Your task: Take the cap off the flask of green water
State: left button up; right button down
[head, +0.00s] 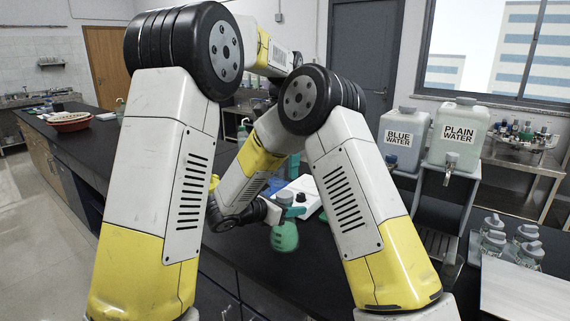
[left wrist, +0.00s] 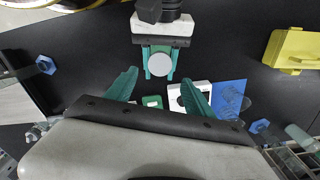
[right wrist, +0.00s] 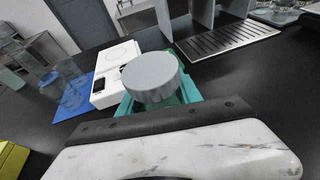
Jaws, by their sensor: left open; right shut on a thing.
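The flask of green water (head: 285,238) hangs upright at the end of my right arm in the head view, apparently just above the dark bench. Its round, ribbed grey cap (right wrist: 152,77) is on top, and shows from above in the left wrist view (left wrist: 159,64). My right gripper (head: 289,212) is shut on the flask just below the cap, with teal fingers on either side. My left gripper (left wrist: 160,82) is open and empty, its teal fingers spread in its own wrist view, with the cap beyond and between them. In the head view it is hidden behind my arms.
A yellow case (left wrist: 292,48) and a metal drip tray (right wrist: 228,40) are on the bench. Blue Water (head: 403,136) and Plain Water (head: 458,130) tanks stand right.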

aim_at(285, 193)
pick_arm(q)
jog(key=shift+f, duration=4)
pick_arm(e)
jog(key=shift+a+f, duration=0.1)
pick_arm(q)
grip_shut()
jog(key=n, duration=0.4)
jog(key=shift+n, duration=0.4)
jog(key=n, duration=0.4)
jog(key=shift+r, duration=0.1)
jog(key=shift+r, duration=0.1)
jog(key=shift+r, duration=1)
